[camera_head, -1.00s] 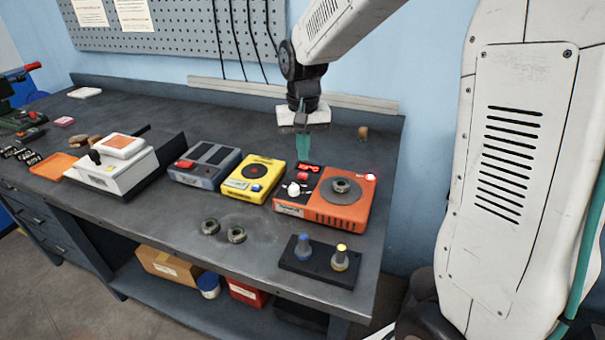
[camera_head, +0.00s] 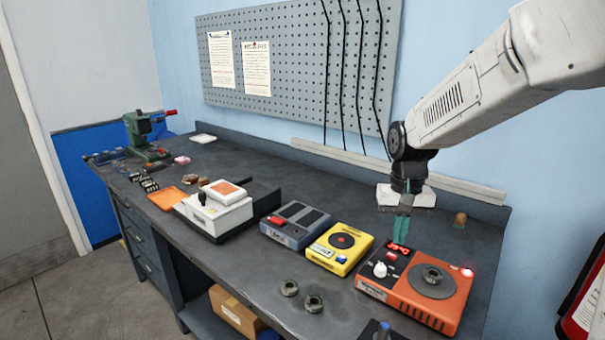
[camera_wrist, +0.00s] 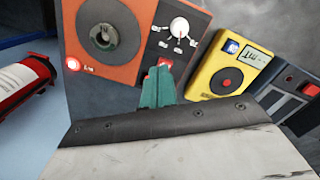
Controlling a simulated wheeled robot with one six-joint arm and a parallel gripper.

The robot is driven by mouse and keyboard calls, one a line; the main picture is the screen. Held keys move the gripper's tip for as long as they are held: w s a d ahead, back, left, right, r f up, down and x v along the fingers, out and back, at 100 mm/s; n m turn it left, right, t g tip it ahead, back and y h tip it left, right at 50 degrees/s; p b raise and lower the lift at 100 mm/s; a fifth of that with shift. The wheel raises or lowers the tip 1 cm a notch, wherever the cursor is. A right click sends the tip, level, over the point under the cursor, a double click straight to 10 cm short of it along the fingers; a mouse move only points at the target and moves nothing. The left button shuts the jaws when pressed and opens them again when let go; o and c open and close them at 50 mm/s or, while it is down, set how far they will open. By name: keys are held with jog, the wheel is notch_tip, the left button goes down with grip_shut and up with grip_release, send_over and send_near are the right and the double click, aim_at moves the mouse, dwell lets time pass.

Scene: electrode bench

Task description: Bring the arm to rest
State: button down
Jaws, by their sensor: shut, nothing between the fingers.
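My gripper (camera_head: 400,229) hangs from the arm with its teal fingers pointing down and pressed together, holding nothing. It is above the back left of the orange device (camera_head: 424,314), near that device's red display (camera_head: 398,247) and white knob (camera_head: 380,269). In the wrist view the shut teal fingers (camera_wrist: 158,82) overlap the red display; whether they touch the device I cannot tell. A dark ring sits on the orange device's round plate (camera_head: 447,287), and its red light (camera_head: 468,272) is lit.
A yellow device (camera_head: 340,262), a grey-blue device (camera_head: 287,236) and a white device (camera_head: 216,215) stand in a row leftward. Two dark rings (camera_head: 289,288) lie near the front edge. A pegboard (camera_head: 290,75) is behind. A red cylinder (camera_head: 590,305) is at the right.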

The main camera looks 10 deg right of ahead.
jog(key=s+r+n+t, duration=0.1)
jog(key=s+r, duration=0.3)
jog(key=s, duration=0.9)
jog(key=s+r+n+t, duration=0.1)
jog(key=s+r, duration=0.2)
jog(key=s, duration=1.1)
jog(key=shift+a+r, duration=0.2)
jog(key=shift+r, duration=0.2)
dwell(4.9)
